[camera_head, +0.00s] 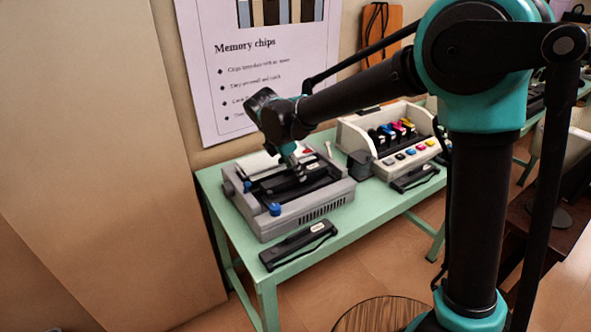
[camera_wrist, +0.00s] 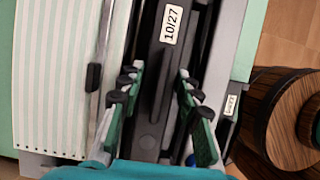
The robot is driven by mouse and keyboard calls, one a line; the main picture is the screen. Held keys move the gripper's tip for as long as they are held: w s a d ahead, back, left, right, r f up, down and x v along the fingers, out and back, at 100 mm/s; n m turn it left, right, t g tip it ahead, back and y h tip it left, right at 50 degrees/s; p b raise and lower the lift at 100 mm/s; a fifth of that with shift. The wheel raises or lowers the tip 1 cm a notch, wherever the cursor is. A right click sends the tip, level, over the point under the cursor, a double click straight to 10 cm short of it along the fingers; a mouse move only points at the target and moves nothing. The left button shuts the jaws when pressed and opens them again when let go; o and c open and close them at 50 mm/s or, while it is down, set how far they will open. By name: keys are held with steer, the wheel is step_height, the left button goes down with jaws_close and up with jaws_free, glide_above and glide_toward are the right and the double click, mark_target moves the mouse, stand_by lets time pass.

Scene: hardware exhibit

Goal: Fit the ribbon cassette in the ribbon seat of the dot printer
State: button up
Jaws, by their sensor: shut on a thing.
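The grey dot printer (camera_head: 313,203) stands on the green table, with striped paper (camera_wrist: 60,70) beside its dark opening. My gripper (camera_head: 298,174) is down over the printer's opening. In the wrist view my gripper's green fingers (camera_wrist: 158,105) stand on both sides of a long black ribbon cassette (camera_wrist: 152,80) labelled 10/27, and are shut on it. The cassette lies lengthwise along the opening, over or in the ribbon seat. Its underside is hidden, so I cannot tell how deep it sits.
Another black cassette (camera_head: 298,244) lies on the green table (camera_head: 345,237) in front of the printer. A cream colour printer (camera_head: 392,143) stands to the right, with a further black cassette (camera_head: 414,179) before it. A round wooden stool (camera_wrist: 285,112) is below the table edge.

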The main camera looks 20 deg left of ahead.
steer(key=shift+f, duration=0.2)
steer(key=shift+f, duration=0.2)
steer(key=o, duration=1.2)
steer(key=v, duration=1.3)
steer(key=shift+d+r, duration=0.15)
steer(key=shift+r, duration=0.05)
